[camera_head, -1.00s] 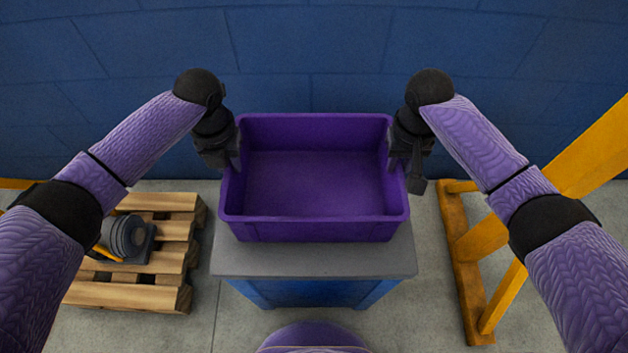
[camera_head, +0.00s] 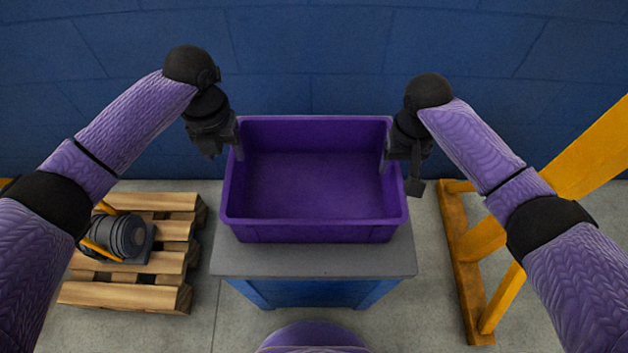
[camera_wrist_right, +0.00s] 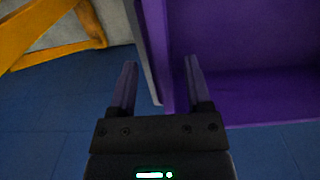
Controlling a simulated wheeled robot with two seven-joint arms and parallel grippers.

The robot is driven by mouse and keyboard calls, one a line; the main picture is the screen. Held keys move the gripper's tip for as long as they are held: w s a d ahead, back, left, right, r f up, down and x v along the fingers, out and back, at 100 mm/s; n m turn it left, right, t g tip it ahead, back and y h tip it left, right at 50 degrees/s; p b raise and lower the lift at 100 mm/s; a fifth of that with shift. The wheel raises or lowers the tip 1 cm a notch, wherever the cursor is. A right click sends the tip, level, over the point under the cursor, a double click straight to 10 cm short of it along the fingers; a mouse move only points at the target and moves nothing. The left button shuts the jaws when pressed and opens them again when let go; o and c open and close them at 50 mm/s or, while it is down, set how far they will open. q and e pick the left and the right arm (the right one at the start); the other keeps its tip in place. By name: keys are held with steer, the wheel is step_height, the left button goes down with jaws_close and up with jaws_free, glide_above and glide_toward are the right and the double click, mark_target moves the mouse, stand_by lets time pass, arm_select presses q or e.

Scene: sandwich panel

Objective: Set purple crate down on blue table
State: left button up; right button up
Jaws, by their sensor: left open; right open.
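The purple crate (camera_head: 314,231) is empty and sits upright on the grey top of the blue table (camera_head: 314,263). My left gripper (camera_head: 238,150) is open at the crate's left wall, near its far left corner. My right gripper (camera_head: 388,165) is open at the crate's right wall. In the right wrist view, the two fingers of the right gripper (camera_wrist_right: 158,85) are spread, with the wall of the crate (camera_wrist_right: 158,45) between them. The far part of the tabletop is hidden under the crate.
A wooden pallet (camera_head: 125,296) with a dark motor-like part (camera_head: 124,238) lies on the floor at left. A yellow-orange frame (camera_head: 470,262) stands at right. A blue wall (camera_head: 310,50) is close behind the table. Grey floor shows on both sides.

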steer(key=shift+r, duration=0.3)
arm_select(q)
step_height(320, 180, up, 8)
arm_select(e)
step_height(320, 180, up, 11)
steer(key=shift+r, duration=0.2)
arm_select(q)
steer(key=shift+w+f, duration=0.1)
arm_select(e)
steer(key=shift+w, duration=0.1)
